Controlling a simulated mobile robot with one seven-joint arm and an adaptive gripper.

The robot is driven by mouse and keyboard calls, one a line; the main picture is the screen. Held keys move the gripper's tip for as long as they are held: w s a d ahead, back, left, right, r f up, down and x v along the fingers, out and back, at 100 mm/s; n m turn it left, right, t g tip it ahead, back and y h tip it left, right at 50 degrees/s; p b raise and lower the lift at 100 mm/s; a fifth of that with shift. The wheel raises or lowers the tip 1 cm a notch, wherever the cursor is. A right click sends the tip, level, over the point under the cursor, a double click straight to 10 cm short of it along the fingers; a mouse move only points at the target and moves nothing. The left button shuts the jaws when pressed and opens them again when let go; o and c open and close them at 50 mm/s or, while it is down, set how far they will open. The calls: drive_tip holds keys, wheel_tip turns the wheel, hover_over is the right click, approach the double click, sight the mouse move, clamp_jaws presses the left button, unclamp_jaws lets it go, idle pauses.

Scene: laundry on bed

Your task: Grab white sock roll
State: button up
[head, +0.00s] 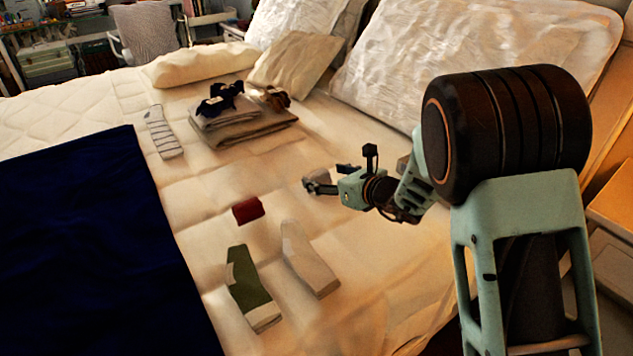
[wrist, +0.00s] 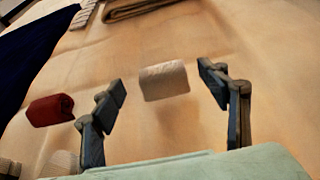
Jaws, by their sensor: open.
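The white sock roll (wrist: 164,81) lies on the bed in the wrist view, ahead of and between my two fingers. My gripper (wrist: 166,88) is open and empty, with a finger to each side of the roll and no visible contact. In the head view, the roll (head: 318,176) shows as a small pale shape beside the tip of my gripper (head: 314,187), partly hidden by it.
A dark red sock roll (head: 248,210) lies to the left, with a green sock (head: 250,290) and a pale sock (head: 308,260) in front. A striped sock (head: 163,132) and folded cloths (head: 240,132) lie farther back. A navy blanket (head: 90,240) covers the left side.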

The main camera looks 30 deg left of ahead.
drive_tip(key=shift+x, duration=1.3)
drive_tip(key=shift+c, duration=0.6)
drive_tip(key=c, duration=0.9)
drive_tip(key=shift+r, duration=0.1)
